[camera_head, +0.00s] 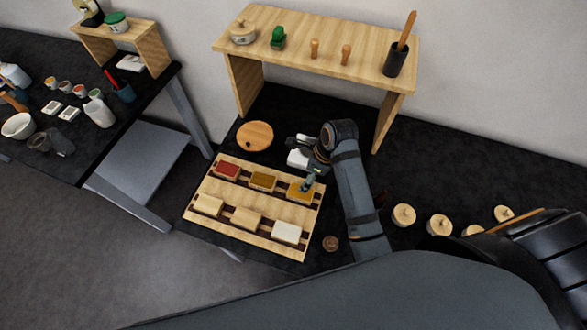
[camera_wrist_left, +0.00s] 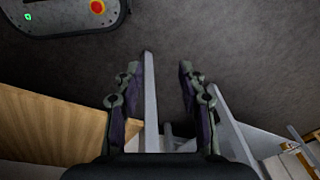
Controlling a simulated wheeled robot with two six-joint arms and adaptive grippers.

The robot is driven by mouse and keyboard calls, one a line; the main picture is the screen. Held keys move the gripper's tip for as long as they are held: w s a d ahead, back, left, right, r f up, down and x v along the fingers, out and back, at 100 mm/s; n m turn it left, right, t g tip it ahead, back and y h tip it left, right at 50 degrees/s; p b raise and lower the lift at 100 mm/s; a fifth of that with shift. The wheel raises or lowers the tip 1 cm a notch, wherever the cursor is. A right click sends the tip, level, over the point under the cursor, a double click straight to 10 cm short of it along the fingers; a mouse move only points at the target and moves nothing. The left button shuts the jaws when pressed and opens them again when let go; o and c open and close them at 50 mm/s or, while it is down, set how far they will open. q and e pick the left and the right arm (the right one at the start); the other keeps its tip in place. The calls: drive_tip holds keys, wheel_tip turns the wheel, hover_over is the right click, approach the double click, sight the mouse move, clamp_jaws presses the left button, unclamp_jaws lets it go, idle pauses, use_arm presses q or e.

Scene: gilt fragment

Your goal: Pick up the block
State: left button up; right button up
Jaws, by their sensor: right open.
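A light wooden tray (camera_head: 226,238) holds blocks in two rows. The far row has a red block (camera_head: 228,170), a brown block (camera_head: 262,181) and an orange block (camera_head: 299,193). The near row has two pale tan blocks (camera_head: 208,205) (camera_head: 246,218) and a whitish block (camera_head: 287,232). The task does not say which block. My right gripper (camera_head: 308,183) is open at the orange block, pointing down and partly covering it; contact is unclear. My left gripper (camera_wrist_left: 159,72) is open and empty in the left wrist view, above the grey floor.
A wooden shelf (camera_head: 315,40) stands behind on the black table. A round wooden disc (camera_head: 255,136) lies behind the tray, a small brown knob (camera_head: 330,243) right of it, and several round wooden pieces (camera_head: 404,215) farther right. Another cluttered table (camera_head: 90,150) is at left.

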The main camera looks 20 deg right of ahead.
sight(306, 198)
use_arm(q)
drive_tip(key=s, duration=0.8)
use_arm(e)
drive_tip(key=s+f, duration=0.1)
drive_tip(key=s+a+f+p, duration=0.1)
drive_tip(key=f, duration=0.1)
drive_tip(key=shift+s, duration=0.35)
drive_tip(key=shift+w+a+f, duration=0.1)
drive_tip(key=shift+w+f, duration=0.6)
drive_tip(key=shift+f, duration=0.05)
drive_tip(key=shift+w+f+p, duration=0.2)
drive_tip(key=shift+f+p, duration=0.25)
drive_tip(key=shift+f, duration=0.15)
drive_tip(key=x, duration=0.2)
drive_tip(key=shift+s+f+p, duration=0.1)
drive_tip(key=shift+f+p, duration=0.25)
drive_tip(key=shift+p, duration=0.05)
drive_tip(key=shift+w+f, duration=0.2)
drive_tip(key=shift+f, duration=0.4)
drive_tip(key=shift+s, duration=0.1)
use_arm(q)
drive_tip(key=w+r, duration=0.1)
drive_tip(key=w, duration=0.1)
drive_tip(key=w+r, duration=0.1)
drive_tip(key=w, duration=0.1)
drive_tip(key=shift+r, duration=0.35)
use_arm(e)
drive_tip(key=shift+f, duration=0.25)
use_arm(q)
drive_tip(key=shift+s, duration=0.2)
